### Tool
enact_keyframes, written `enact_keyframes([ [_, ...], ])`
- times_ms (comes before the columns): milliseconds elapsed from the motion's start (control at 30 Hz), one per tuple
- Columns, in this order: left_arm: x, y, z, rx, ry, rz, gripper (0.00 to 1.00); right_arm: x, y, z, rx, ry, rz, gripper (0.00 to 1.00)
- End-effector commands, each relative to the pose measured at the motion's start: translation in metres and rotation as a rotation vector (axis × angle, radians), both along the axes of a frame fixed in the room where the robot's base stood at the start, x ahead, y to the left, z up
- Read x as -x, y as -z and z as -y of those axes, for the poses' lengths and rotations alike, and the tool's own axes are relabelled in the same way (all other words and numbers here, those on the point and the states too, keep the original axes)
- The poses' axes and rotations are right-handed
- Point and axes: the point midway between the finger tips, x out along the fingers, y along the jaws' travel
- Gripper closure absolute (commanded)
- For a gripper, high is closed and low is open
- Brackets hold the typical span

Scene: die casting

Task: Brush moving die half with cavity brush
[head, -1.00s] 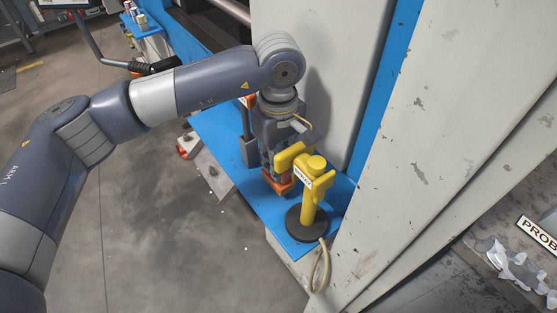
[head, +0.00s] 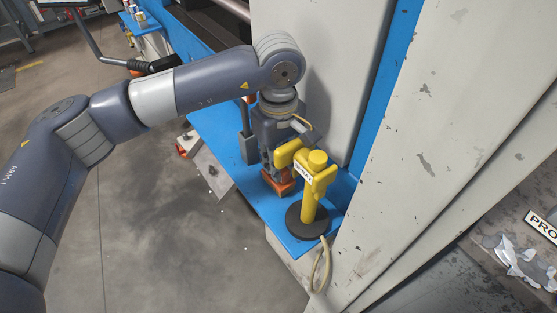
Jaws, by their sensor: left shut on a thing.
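My left arm comes in from the left and bends down over a blue shelf. My left gripper (head: 279,172) points down and is shut on an orange-brown block-like thing (head: 279,187), which looks to be the cavity brush. The block is low at the shelf surface; I cannot tell whether it touches it. The gripper partly hides its upper part. I cannot make out the moving die half in this view. My right gripper is not in view.
A yellow stand (head: 312,198) with a label and round black base stands just right of the gripper. A hose (head: 322,268) hangs below it. The blue shelf (head: 232,142) runs along the grey machine wall (head: 420,150). Open floor (head: 140,230) lies left.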

Motion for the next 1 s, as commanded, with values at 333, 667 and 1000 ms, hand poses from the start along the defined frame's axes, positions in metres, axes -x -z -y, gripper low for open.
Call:
enact_keyframes([
  [333,-0.0001,0.0034,0.0000,0.001,0.000,0.001,1.00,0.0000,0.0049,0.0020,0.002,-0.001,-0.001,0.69],
  [667,-0.0001,0.0036,-0.0001,0.000,0.000,0.000,0.59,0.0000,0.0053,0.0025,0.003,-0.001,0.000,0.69],
  [1000,-0.0008,-0.0056,0.0000,0.000,-0.001,0.002,0.59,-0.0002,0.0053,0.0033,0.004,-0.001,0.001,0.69],
])
